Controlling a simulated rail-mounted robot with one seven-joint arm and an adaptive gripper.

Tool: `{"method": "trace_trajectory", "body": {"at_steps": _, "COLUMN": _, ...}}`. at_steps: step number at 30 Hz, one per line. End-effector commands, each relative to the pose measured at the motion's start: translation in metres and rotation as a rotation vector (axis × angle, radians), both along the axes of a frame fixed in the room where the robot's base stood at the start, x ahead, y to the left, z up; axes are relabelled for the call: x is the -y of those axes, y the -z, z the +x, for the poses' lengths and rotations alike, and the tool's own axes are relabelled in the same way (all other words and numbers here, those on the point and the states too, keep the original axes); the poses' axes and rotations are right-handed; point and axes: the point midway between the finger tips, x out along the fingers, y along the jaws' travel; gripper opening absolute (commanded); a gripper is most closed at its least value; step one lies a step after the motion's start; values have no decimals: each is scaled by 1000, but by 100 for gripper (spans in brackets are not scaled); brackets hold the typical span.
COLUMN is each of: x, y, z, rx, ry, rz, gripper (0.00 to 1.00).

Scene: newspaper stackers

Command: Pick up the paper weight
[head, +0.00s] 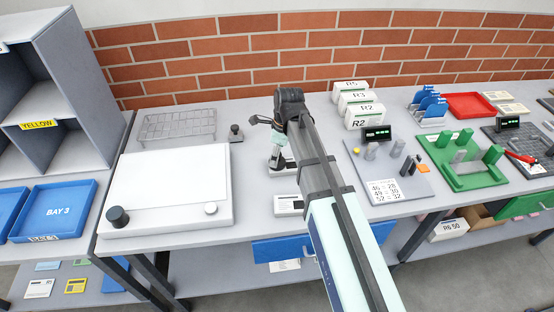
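No thing here is labelled as the paper weight. A small dark block with a knob on top (236,132) stands on the table behind the white board's right corner and looks like a weight. A black cylinder (118,216) stands on the front left corner of the white board (165,185). My arm reaches over the table.
A wire rack (177,125) lies behind the board. White boxes (365,113) and a grey panel with posts (392,172) stand to the right. A brick wall (230,60) bounds the back.

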Motion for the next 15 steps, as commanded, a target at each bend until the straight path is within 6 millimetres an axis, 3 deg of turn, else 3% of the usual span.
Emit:
{"method": "trace_trajectory", "body": {"at_steps": 7, "x": -3, "y": 22, "z": 0, "rx": 0, "ry": 0, "rz": 0, "gripper": 91}}
{"method": "trace_trajectory", "body": {"at_steps": 15, "x": -4, "y": 28, "z": 0, "rx": 0, "ry": 0, "rz": 0, "gripper": 91}}
